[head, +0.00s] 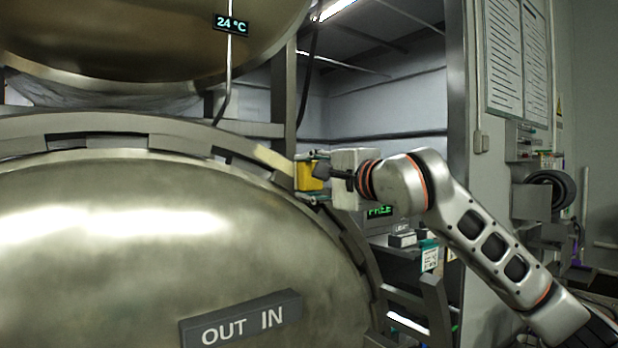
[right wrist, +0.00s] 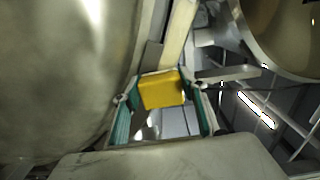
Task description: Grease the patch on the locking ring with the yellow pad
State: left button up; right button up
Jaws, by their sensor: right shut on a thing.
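The yellow pad (head: 309,175) is held in my right gripper (head: 312,174) at the upper right of the locking ring (head: 180,143). In the right wrist view the yellow pad (right wrist: 162,90) sits between the two green-lined fingers of the right gripper (right wrist: 163,100). A pale yellowish patch (head: 262,157) lies on the ring just left of the pad. It also shows in the right wrist view as a pale strip (right wrist: 178,35) beyond the pad. I cannot tell whether the pad touches the ring. My left gripper is out of view.
The large domed door (head: 170,240) carries an OUT IN plate (head: 241,318). Another metal vessel (head: 150,40) hangs above, with a 24 °C display (head: 231,24). A dark post (head: 284,95) stands behind the pad.

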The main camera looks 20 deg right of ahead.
aim_at(283, 168)
jog(key=shift+s+a+r+b, duration=0.15)
jog(key=shift+a+b, duration=0.15)
jog(key=shift+a, duration=0.1)
jog(key=shift+s+a+r+b, duration=0.15)
jog(key=shift+a+b, duration=0.15)
jog(key=shift+a, duration=0.05)
jog(key=shift+s+a+r+b, duration=0.15)
jog(key=shift+s+a+r, duration=0.1)
jog(key=shift+a, duration=0.2)
jog(key=shift+s+a+r+b, duration=0.15)
jog(key=shift+a+r, duration=0.1)
jog(key=shift+a, duration=0.2)
jog(key=shift+w, duration=0.1)
jog(key=shift+w+d+f+b, duration=0.2)
jog(key=shift+d+f+b, duration=0.1)
jog(key=shift+d, duration=0.25)
jog(key=shift+w+d+f+b, duration=0.15)
jog(key=shift+w+d+f, duration=0.1)
jog(key=shift+d, duration=0.3)
jog(key=shift+w+d+f+b, duration=0.2)
jog(key=shift+d+f+b, duration=0.1)
jog(key=shift+d, duration=0.25)
jog(key=shift+s, duration=0.1)
jog(key=shift+b+v, duration=0.4)
jog(key=shift+v, duration=2.55)
